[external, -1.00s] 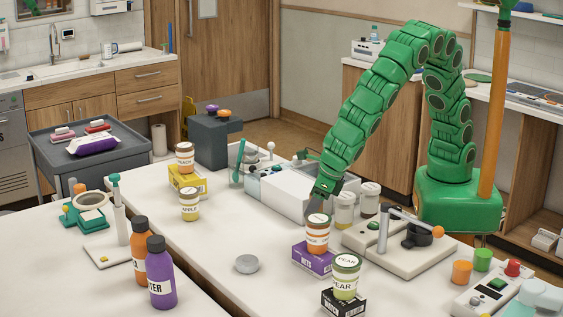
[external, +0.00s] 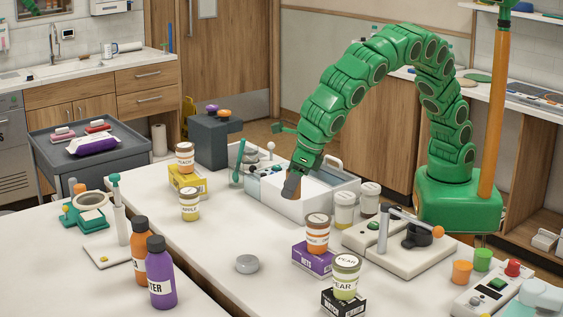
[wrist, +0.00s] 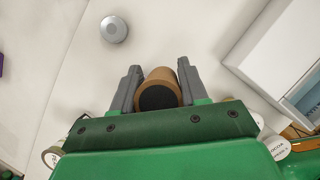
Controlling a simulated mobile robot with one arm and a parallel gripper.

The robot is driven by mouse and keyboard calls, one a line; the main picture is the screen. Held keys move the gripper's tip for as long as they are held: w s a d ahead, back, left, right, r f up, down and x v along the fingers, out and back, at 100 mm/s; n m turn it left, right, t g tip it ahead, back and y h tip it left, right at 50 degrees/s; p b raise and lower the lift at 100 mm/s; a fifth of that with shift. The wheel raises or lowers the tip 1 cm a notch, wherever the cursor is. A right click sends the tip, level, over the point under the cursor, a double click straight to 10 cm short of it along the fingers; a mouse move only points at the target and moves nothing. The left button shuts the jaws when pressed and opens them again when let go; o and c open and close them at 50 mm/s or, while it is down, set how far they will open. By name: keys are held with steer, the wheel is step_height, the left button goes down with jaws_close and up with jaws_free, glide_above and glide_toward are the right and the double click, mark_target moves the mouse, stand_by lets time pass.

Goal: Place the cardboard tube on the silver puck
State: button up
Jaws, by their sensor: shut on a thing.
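The brown cardboard tube (wrist: 168,74) is between the two grey fingers of my gripper (wrist: 160,84) in the wrist view, its dark open end facing the camera. In the external view my gripper (external: 296,180) holds the tube (external: 291,187) in front of the white bin. The silver puck (external: 247,264) lies flat on the white table, nearer the camera and left of the tube. The puck also shows in the wrist view (wrist: 114,29), up and left of the tube and apart from it. Nothing is on the puck.
An orange-labelled jar (external: 317,236) stands on a purple box (external: 314,259), right of the puck. A pear jar (external: 346,277) stands on a black box. A white bin (external: 330,200) is behind. Orange (external: 140,250) and purple (external: 161,275) bottles stand at left. Table around the puck is clear.

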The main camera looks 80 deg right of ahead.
steer(key=shift+w+a, duration=0.2)
steer(key=shift+a, duration=0.2)
steer(key=shift+w+a+f, duration=4.6)
steer(key=shift+w+f, duration=0.05)
steer(key=shift+w, duration=0.2)
steer(key=shift+w+a+f, duration=0.1)
steer(key=shift+f, duration=1.6)
